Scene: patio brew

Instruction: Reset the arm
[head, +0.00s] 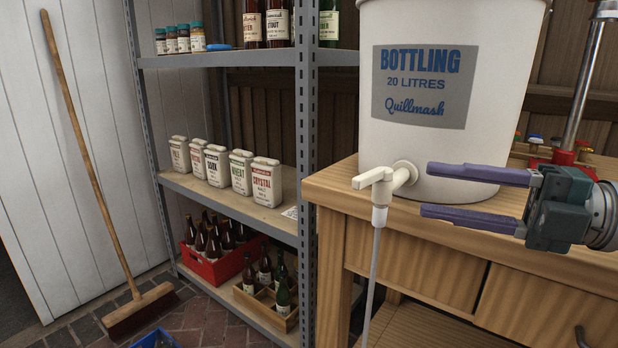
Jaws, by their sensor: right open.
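My right gripper (474,194) comes in from the right edge. Its two purple fingers are apart with nothing between them, and they point left toward the tap. The upper finger overlaps the lower front of the white bottling bucket in the picture; I cannot tell whether they touch. My left gripper is not in view.
The white bottling bucket (505,60) stands on the wooden bench (420,226). Its white tap (382,180) juts out beyond the bench edge, with a tube (374,270) hanging down. Metal shelving (307,120) with bags and bottles stands left. A broom (95,170) leans on the wall.

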